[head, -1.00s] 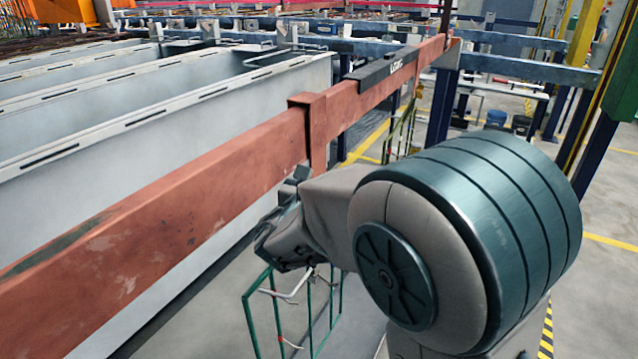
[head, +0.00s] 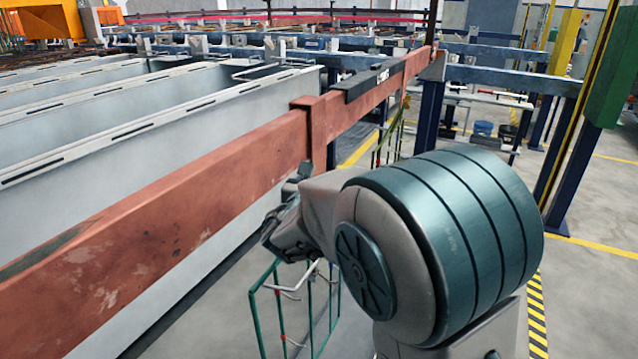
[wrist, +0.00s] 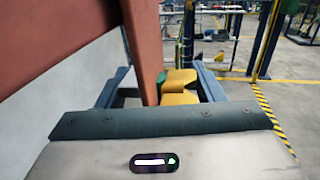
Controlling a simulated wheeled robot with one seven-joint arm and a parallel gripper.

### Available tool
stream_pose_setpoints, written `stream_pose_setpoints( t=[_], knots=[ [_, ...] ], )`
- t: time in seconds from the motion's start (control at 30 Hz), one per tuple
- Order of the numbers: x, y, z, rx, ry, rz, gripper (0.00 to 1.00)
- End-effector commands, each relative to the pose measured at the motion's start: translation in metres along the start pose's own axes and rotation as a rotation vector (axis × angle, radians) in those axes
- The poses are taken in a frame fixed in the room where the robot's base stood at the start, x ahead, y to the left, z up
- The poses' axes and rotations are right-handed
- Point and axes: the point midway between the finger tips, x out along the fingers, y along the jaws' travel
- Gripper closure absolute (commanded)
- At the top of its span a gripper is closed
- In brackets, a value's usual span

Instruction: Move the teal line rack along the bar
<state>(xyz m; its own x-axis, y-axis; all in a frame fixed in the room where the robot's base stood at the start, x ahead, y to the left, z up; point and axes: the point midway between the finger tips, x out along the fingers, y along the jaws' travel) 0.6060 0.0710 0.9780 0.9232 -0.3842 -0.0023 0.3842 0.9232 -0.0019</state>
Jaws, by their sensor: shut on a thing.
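The teal line rack (head: 279,315) is a green wire frame with small hooks, low in the middle of the head view. My gripper (head: 275,238) is right above it, shut on its upper part, which the jaws hide. The copper-brown bar (head: 215,165) runs diagonally from the near left to the far post, behind and above my gripper. I cannot tell whether the rack touches the bar. In the wrist view the bar (wrist: 60,40) fills the upper left; the rack is not clear there.
A brown collar (head: 315,130) wraps the bar near my gripper. Another green wire rack (head: 388,143) hangs farther along it, below a dark block (head: 372,78). Pale open tanks (head: 170,125) stand left of the bar. A blue post (head: 428,118) stands at the bar's far end.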

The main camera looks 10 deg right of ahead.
Motion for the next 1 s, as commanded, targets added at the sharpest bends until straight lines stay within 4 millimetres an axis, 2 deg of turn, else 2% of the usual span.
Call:
stream_pose_setpoints(
  t=[0.03, 0.4, 1.0],
  knots=[
    [0.004, -0.001, 0.006, 0.008, -0.013, -0.002, 1.00],
    [0.020, -0.004, 0.007, 0.009, -0.013, -0.002, 1.00],
    [0.027, -0.005, 0.007, 0.008, -0.013, -0.002, 1.00]
  ],
)
